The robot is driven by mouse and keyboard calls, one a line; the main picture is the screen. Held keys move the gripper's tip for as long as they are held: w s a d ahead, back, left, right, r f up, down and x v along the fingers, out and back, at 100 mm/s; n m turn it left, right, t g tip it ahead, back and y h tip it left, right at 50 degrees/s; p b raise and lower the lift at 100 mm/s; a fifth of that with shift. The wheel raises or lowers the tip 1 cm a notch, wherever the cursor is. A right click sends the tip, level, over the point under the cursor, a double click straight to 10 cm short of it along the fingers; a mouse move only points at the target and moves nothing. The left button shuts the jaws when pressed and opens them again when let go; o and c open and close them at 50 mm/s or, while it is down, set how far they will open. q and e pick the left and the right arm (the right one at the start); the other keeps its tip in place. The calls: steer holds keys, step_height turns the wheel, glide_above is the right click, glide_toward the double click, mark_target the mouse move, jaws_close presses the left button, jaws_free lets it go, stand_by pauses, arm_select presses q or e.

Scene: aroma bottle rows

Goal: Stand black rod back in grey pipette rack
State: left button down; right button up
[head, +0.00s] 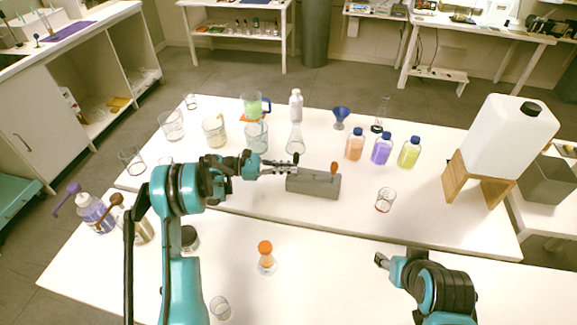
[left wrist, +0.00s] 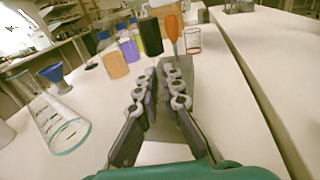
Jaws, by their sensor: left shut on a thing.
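The grey pipette rack (head: 318,187) lies on the far white table in the head view, and its grey side also shows in the left wrist view (left wrist: 188,72). An orange-red rod (head: 333,168) stands at its right part. My left gripper (head: 290,169) is shut on the black rod at the rack's left part. The rod's dark top (head: 296,158) points up, and it shows large beyond the fingers in the left wrist view (left wrist: 150,37). The rod's lower end is hidden, so I cannot tell how deep it sits. My right gripper (head: 381,260) is far from the rack, its fingers unclear.
Orange, purple and yellow bottles (head: 382,149) stand behind the rack on the right. A conical flask (head: 295,140) and a beaker (head: 257,137) stand close behind it. A small beaker (head: 385,200) stands to the right. The table just in front of the rack is clear.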

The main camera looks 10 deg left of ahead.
arm_select(q)
steer(key=c, duration=1.6)
jaws_free()
steer(key=v, duration=0.5)
steer(key=shift+f, duration=0.1)
step_height(320, 180, up, 5)
steer(key=shift+r+p, duration=0.1)
steer(key=shift+p, duration=1.15)
